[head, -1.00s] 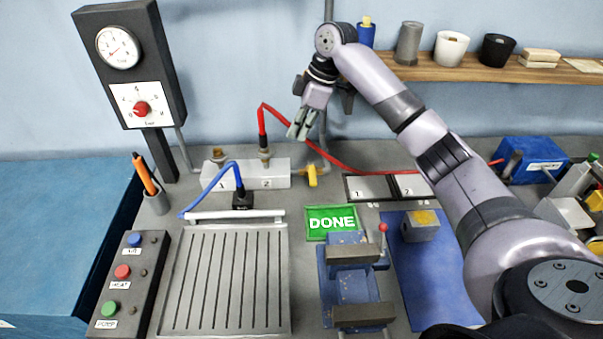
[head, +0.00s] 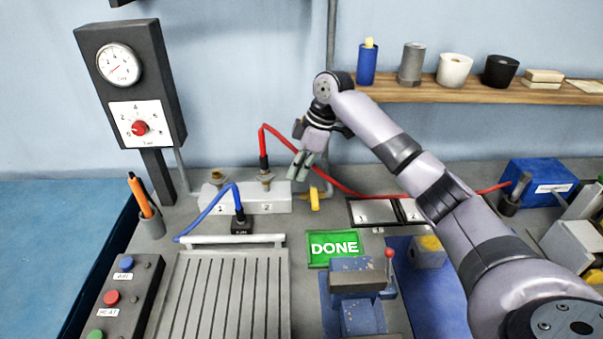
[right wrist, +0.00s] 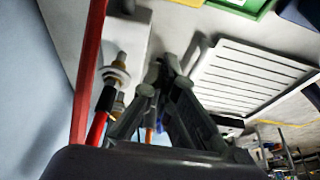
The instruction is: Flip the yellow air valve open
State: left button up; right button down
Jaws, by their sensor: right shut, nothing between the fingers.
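The yellow air valve (head: 315,199) sits at the right end of the pale manifold block (head: 230,202), its handle hanging down in the head view. My right gripper (head: 302,174) is shut and empty. It appears just above and slightly left of the valve handle, with a small gap in the picture; depth is hard to tell. In the right wrist view the shut fingers (right wrist: 163,85) point toward the manifold (right wrist: 120,42), and I cannot make out the valve there. My left gripper is not in view.
A red hose (head: 345,187) passes behind my right gripper, from a manifold fitting to the right. A blue hose (head: 205,215) lies at left. The green DONE sign (head: 335,248), blue vise (head: 355,283) and grooved plate (head: 225,300) stand in front. A shelf (head: 430,93) is above.

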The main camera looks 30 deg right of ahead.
aim_at(314, 195)
jog(key=f+p, duration=0.1)
jog(key=f, duration=0.1)
jog(key=d+f+p, duration=0.1)
jog(key=f, duration=0.2)
jog(key=f+p, duration=0.2)
jog(key=shift+s+d+f, duration=0.15)
jog(key=shift+s+f, duration=0.1)
jog(key=shift+s, duration=0.15)
jog(key=shift+w, duration=0.1)
jog(key=shift+d, duration=0.15)
jog(key=shift+s+n, duration=0.2)
jog(key=shift+n, duration=0.2)
